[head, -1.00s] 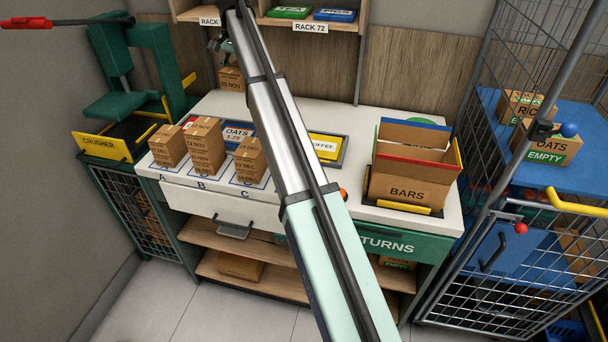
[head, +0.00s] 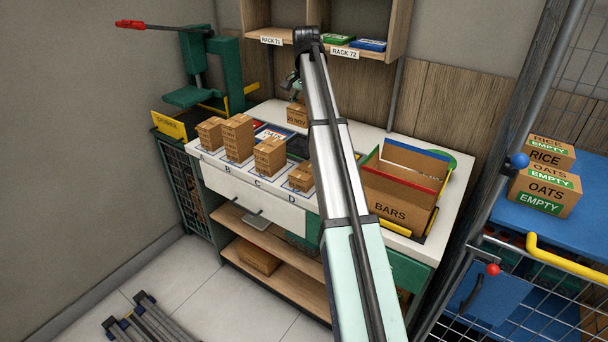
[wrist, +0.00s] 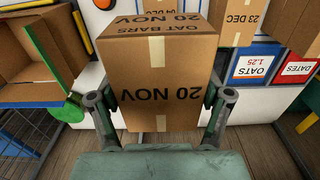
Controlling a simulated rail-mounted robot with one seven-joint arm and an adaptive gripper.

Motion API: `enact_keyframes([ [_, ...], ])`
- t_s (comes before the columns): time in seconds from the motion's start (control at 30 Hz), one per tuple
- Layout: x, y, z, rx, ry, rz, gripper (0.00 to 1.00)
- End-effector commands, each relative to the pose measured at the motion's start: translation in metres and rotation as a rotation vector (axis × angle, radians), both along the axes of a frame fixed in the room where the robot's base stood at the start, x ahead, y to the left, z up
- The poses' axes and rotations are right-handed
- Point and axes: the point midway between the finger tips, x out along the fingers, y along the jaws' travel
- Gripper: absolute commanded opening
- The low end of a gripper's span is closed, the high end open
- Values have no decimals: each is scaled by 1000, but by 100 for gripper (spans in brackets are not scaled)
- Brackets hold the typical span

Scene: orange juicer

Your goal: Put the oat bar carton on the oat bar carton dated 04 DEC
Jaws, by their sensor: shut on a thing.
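My gripper (wrist: 158,106) is shut on an oat bar carton (wrist: 155,80) marked 20 NOV. The held carton's print is upside down in the wrist view. In the head view this carton (head: 298,115) hangs from my gripper (head: 294,92) above the back of the counter, behind the carton stacks. The carton dated 04 DEC (wrist: 180,4) shows at the top edge of the wrist view, mostly hidden by the held carton. A low carton (head: 301,178) stands at place D in the head view; its date is too small to read there.
A carton dated 23 DEC (wrist: 238,20) shows in the wrist view. An open BARS box (head: 392,205) stands right. The rack shelf (head: 274,37) overhangs the back.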

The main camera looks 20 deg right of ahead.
Motion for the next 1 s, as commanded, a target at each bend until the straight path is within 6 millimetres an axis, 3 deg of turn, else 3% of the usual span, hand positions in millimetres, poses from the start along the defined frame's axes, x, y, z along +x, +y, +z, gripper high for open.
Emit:
enact_keyframes([
  [0.17, -1, 1, -24, 0, 0, 7, 35],
  [0.6, -1, 1, -126, 0, 0, 7, 35],
  [0.73, 0, 1, -145, 0, -1, 7, 35],
  [1.0, 1, 0, -162, -1, -3, 7, 35],
])
